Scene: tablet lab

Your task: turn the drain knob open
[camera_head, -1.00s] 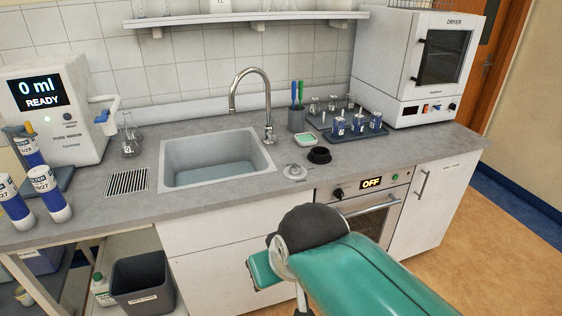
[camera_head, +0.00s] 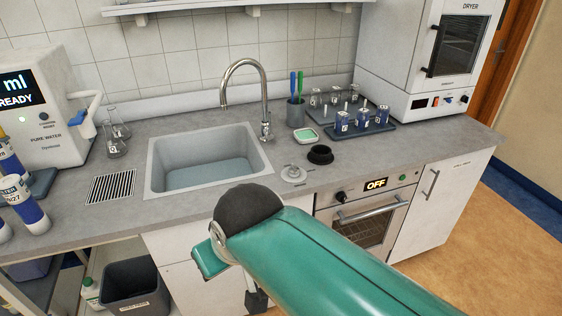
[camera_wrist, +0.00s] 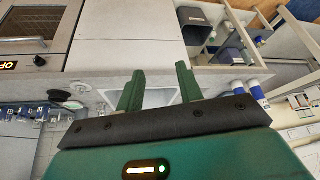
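The drain knob appears to be the small pale metal knob on a round base (camera_head: 293,174), on the counter just right of the sink; which way it is turned is too small to tell. The sink (camera_head: 158,165) holds bluish water. In the wrist view my gripper (camera_wrist: 160,70) is open, its two green fingers apart with nothing between them. The sink (camera_wrist: 160,97) shows behind the fingers there. My gripper is clear of the knob. In the head view my arm fills the lower middle, and the fingertips cannot be made out.
A tall curved faucet (camera_head: 264,100) stands behind the sink. A black ring-shaped holder (camera_head: 320,155), a green-topped dish (camera_head: 305,134) and a pen cup (camera_head: 296,113) stand near the knob. An oven (camera_head: 365,222) reading OFF is below the counter. Glassware (camera_head: 115,140) stands at left.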

